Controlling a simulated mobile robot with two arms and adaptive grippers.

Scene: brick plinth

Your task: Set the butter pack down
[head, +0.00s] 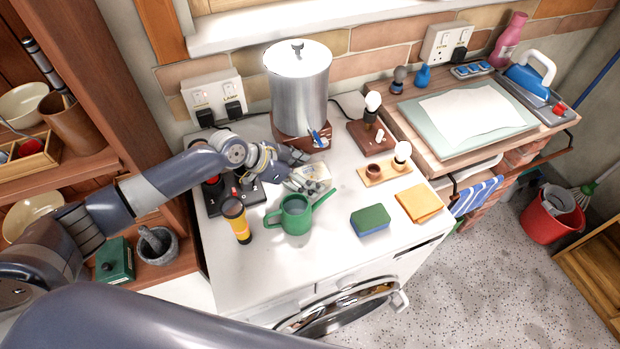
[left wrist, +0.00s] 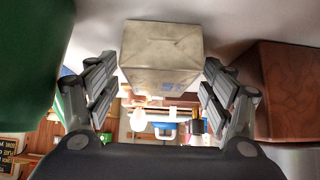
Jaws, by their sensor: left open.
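The butter pack (head: 316,171), a pale wrapped block with small blue print, rests on the white top of the washing machine (head: 255,275), behind the green watering can (head: 294,216). In the left wrist view the butter pack (left wrist: 162,52) lies between the fingertips, with a narrow gap on each side. My left gripper (head: 303,170) is open around the pack and low over the white top; it also shows in the left wrist view (left wrist: 160,76). The fingers partly hide the pack in the head view. My right gripper is not in view.
The brick plinth (head: 300,138) under the steel pot (head: 298,85) stands close behind the pack. A yellow-black torch (head: 237,220), a green-blue sponge (head: 370,220), an orange cloth (head: 419,204) and lamp holders (head: 386,171) stand around. The white top is bare between the pack and the sponge.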

